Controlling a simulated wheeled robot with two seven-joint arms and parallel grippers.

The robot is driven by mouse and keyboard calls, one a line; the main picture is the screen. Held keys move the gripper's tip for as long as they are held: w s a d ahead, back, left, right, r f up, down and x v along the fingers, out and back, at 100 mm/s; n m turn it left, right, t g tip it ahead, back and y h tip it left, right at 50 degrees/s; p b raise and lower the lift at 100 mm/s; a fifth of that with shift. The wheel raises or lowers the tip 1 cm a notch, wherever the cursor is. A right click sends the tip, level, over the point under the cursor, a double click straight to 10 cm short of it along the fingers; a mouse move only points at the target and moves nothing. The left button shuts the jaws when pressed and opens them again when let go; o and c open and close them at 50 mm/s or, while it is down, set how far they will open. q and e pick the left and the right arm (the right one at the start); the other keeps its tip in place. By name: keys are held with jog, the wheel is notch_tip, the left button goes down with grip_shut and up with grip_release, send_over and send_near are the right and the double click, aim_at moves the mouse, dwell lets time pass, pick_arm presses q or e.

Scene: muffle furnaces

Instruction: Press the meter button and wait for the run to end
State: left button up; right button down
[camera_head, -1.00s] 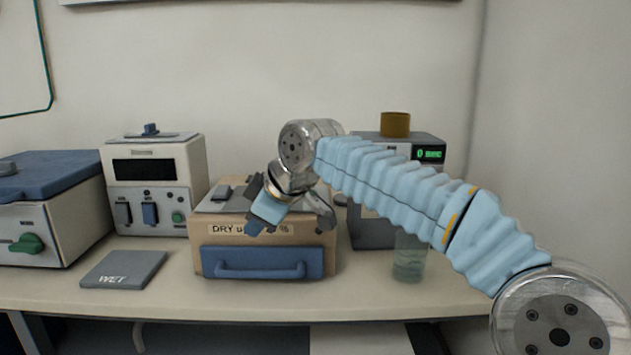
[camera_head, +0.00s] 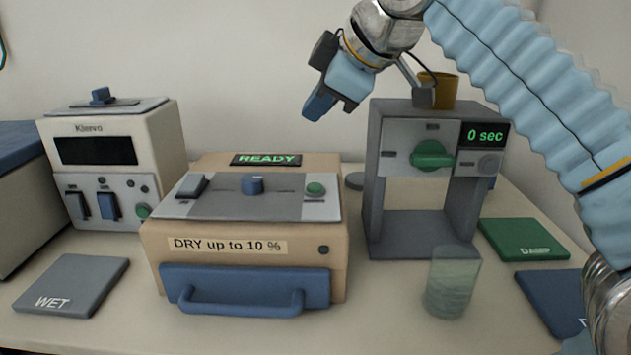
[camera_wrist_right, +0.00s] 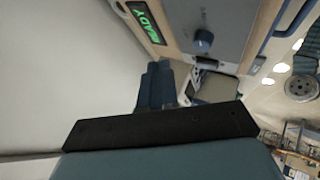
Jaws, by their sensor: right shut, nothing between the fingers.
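The meter (camera_head: 245,254) is a beige box with a blue front handle and a label reading "DRY up to 10 %". Its top display (camera_head: 266,160) reads "READY" in green. A green round button (camera_head: 316,188) sits on the right of its grey top panel, beside a blue knob (camera_head: 252,185). My right gripper (camera_head: 318,106) is shut and empty, in the air above and behind the meter, apart from it. In the right wrist view, the shut blue fingers (camera_wrist_right: 155,86) show with part of the meter panel beyond. My left gripper is not in view.
A grey stand (camera_head: 374,180) with a "0 sec" display and a yellow cup (camera_head: 440,90) on top is at right. A glass (camera_head: 452,283) stands before it. A white device (camera_head: 160,150) is at left. WET (camera_head: 70,285) and green (camera_head: 522,239) mats lie at the sides.

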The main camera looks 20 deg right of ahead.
jog(key=shift+f, duration=0.1)
jog(key=b, duration=0.7)
send_over(318, 188)
notch_tip(318, 188, down, 8)
jog(key=shift+r, duration=0.25)
jog(key=shift+f+b, duration=0.3)
jog(key=shift+f, duration=0.3)
jog(key=shift+f, duration=0.1)
dwell(0.9)
jog(key=shift+f, duration=0.3)
